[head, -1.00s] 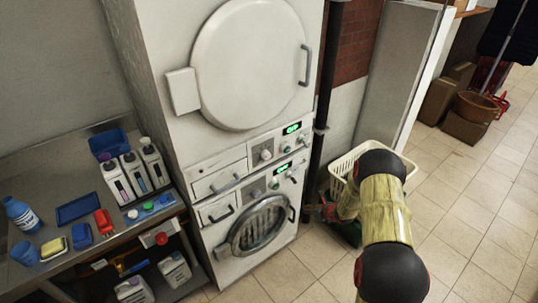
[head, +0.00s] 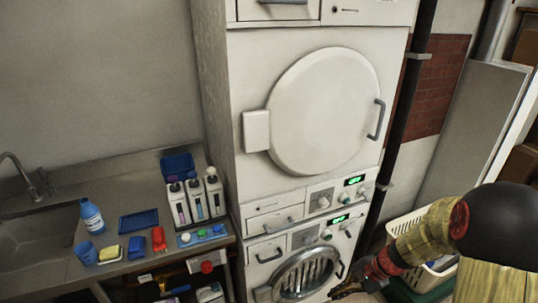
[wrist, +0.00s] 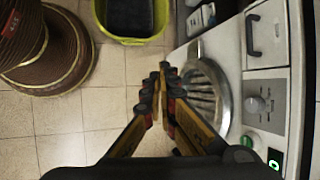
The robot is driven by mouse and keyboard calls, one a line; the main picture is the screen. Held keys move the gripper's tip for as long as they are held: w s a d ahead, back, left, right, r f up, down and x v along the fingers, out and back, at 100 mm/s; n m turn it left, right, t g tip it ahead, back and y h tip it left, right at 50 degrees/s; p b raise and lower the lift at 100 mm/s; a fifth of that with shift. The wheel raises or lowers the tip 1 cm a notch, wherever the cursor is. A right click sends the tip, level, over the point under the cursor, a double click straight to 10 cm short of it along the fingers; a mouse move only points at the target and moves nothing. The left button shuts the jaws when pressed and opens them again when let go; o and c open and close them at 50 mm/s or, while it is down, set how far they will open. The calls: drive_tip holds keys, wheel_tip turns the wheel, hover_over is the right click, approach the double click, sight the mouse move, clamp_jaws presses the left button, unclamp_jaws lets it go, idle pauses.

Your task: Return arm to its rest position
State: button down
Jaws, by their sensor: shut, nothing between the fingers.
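My gripper (head: 346,291) is low in the head view, at the bottom edge, in front of the lower machine with the round glass door (head: 306,274). In the wrist view my gripper (wrist: 162,70) has its fingers drawn together at the tips, with nothing held. The silver-rimmed glass door (wrist: 208,92) shows just right of the fingertips there. I cannot tell whether they touch it. My yellow-sleeved arm reaches in from the right of the head view.
A white laundry basket (head: 408,228) stands behind my arm, beside a black pipe (head: 408,110). A counter (head: 120,262) with bottles and a sink (head: 38,236) is at left. The wrist view shows a yellow-green tub (wrist: 158,38), a brown woven basket (wrist: 45,50) and bare floor tiles.

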drive_tip(key=s+a+r+n+t+h, duration=0.1)
drive_tip(key=s+r+n+t+h, duration=0.1)
drive_tip(key=s+r+n, duration=0.4)
drive_tip(key=s+a+r+n+t+h, duration=0.1)
drive_tip(key=s+r+n+h, duration=0.3)
drive_tip(key=s+r, duration=0.9)
wheel_tip(320, 180, up, 8)
drive_tip(key=shift+s+a+r+n+t, duration=0.35)
drive_tip(key=shift+n+t, duration=0.35)
drive_tip(key=shift+n, duration=0.5)
drive_tip(key=shift+s+f, duration=0.1)
